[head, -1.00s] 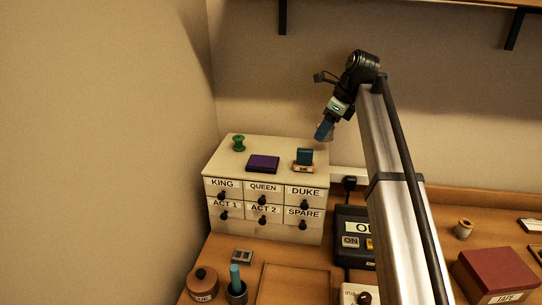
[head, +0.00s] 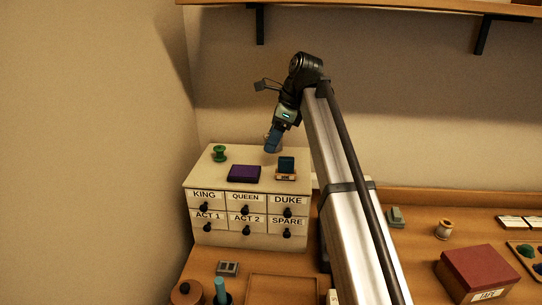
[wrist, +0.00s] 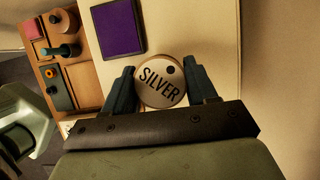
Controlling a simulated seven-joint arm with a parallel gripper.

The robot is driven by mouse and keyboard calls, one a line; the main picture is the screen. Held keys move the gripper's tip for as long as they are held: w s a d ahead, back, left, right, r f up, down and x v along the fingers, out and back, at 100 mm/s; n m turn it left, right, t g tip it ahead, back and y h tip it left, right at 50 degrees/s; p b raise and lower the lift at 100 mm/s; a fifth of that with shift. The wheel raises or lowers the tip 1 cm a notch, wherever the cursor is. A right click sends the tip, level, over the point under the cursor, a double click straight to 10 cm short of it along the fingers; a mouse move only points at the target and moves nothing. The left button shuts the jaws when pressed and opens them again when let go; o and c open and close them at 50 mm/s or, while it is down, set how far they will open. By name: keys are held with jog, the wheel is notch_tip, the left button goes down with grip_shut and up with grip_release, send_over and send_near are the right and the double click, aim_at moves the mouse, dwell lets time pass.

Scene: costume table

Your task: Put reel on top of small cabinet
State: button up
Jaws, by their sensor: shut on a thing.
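My gripper (head: 272,142) is above the rear part of the small cabinet's top (head: 208,177), behind the purple pad (head: 243,174). In the wrist view, my gripper (wrist: 163,88) is shut on a round, pale reel (wrist: 160,82). The reel's end face reads SILVER and has a dark hole. In the head view the fingers mostly hide the reel. It looks held a little above the top, though the exact gap is unclear. The cabinet is cream, with labelled drawers and black knobs.
A green spool (head: 220,153) stands at the cabinet top's left rear. A blue item in a small stand (head: 286,168) is on the right. The purple pad also shows in the wrist view (wrist: 117,27). A wall rises behind; a shelf (head: 370,8) hangs high above.

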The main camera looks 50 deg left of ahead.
aim_at(273, 166)
jog(key=shift+f, duration=2.55)
jog(key=shift+f, duration=0.15)
jog(key=o, duration=0.8)
jog(key=v, duration=1.2)
jog(key=shift+r, duration=0.2)
